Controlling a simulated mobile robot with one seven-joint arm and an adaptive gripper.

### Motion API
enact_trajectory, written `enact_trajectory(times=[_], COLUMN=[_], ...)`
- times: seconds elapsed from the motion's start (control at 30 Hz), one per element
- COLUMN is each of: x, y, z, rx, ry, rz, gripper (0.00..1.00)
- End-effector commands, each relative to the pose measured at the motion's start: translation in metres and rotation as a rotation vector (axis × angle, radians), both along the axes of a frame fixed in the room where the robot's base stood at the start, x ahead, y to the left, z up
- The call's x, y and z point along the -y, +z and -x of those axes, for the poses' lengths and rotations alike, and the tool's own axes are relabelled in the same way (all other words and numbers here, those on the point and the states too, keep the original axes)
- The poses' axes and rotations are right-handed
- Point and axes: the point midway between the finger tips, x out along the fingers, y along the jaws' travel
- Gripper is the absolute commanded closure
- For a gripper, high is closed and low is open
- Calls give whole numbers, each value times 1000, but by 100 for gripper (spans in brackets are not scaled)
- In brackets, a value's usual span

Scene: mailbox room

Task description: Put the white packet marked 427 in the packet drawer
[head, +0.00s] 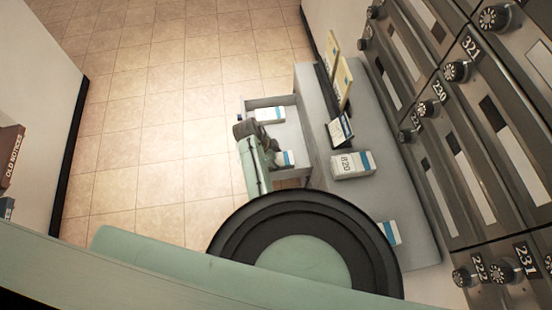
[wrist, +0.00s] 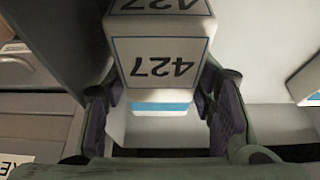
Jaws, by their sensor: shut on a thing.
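The white packet marked 427 (wrist: 162,65) is large in the wrist view, its number upside down. My gripper (wrist: 165,105) has one dark finger on each side of it and is shut on it. In the head view my gripper (head: 262,137) is over an open grey drawer (head: 270,101) that sticks out from the left side of the grey counter. Two white and blue packets show there, one at the drawer's far end (head: 269,115) and one beside my gripper (head: 285,159). I cannot tell which of them is marked 427. My arm hides part of the drawer.
A packet marked 028 (head: 352,164) and another white and blue packet (head: 388,232) are on the grey counter (head: 380,130). Upright cards (head: 340,75) stand along its left edge. Mailboxes (head: 480,130) line the right wall. The tiled floor (head: 160,110) at left is clear.

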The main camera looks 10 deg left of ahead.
Motion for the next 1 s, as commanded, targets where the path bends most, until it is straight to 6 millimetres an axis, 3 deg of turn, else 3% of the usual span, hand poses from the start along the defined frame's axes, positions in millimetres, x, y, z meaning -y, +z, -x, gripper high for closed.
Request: enact_trajectory(times=[0.3, 0.33, 0.67, 1.0], x=[0, 0, 0, -2], y=[-1, -1, -1, 5], z=[-1, -1, 0, 2], rx=[1, 1, 0, -3], ry=[0, 0, 0, 0], rz=[0, 0, 0, 2], gripper=[80, 48, 26, 25])
